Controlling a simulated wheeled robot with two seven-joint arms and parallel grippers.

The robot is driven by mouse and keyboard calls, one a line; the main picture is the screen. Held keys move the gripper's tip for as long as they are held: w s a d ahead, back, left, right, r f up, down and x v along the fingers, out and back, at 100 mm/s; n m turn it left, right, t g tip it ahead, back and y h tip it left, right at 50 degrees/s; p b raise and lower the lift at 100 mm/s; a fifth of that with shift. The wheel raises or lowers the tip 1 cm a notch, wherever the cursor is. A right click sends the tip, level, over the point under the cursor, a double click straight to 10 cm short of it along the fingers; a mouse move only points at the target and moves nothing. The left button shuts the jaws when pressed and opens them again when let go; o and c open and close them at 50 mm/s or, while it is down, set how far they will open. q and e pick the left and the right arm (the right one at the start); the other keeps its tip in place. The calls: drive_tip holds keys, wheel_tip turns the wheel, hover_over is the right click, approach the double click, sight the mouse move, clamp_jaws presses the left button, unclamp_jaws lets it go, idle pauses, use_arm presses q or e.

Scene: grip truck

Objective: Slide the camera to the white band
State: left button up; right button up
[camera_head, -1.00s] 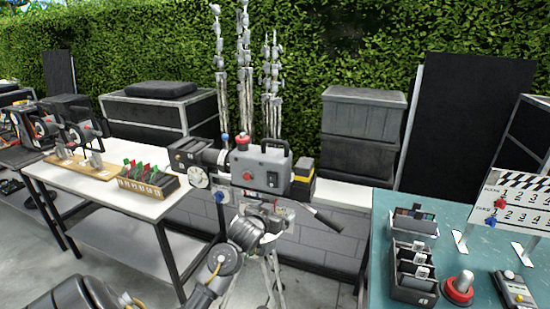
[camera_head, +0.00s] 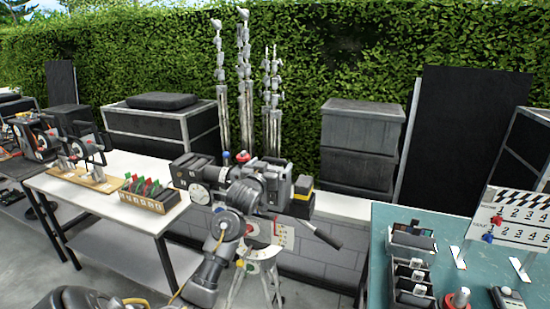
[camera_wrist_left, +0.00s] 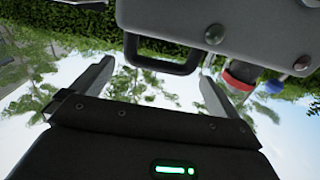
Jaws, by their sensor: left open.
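The grey film camera (camera_head: 194,172) stands on a tripod (camera_head: 262,265) in the middle of the head view, lens end to the left. My left gripper (camera_head: 278,188) is in front of its body and hides much of it. In the left wrist view, the camera's grey body (camera_wrist_left: 190,18) and black handle (camera_wrist_left: 165,66) are above my open left gripper (camera_wrist_left: 157,80). The handle appears beyond the gap between the fingers, with nothing visibly held. I cannot make out the white band for certain. My right gripper is out of view.
A white table (camera_head: 110,208) with a slate box (camera_head: 150,198) stands left. A teal table (camera_head: 450,260) with a clapperboard (camera_head: 515,215) stands right. Grey cases (camera_head: 360,145) and light stands (camera_head: 245,90) are behind the tripod. A tripod handle (camera_head: 322,236) sticks out right.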

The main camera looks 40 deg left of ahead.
sight(274, 162)
use_arm(q)
drive_tip(key=shift+p+x, duration=0.55)
drive_tip(key=shift+x, duration=1.6)
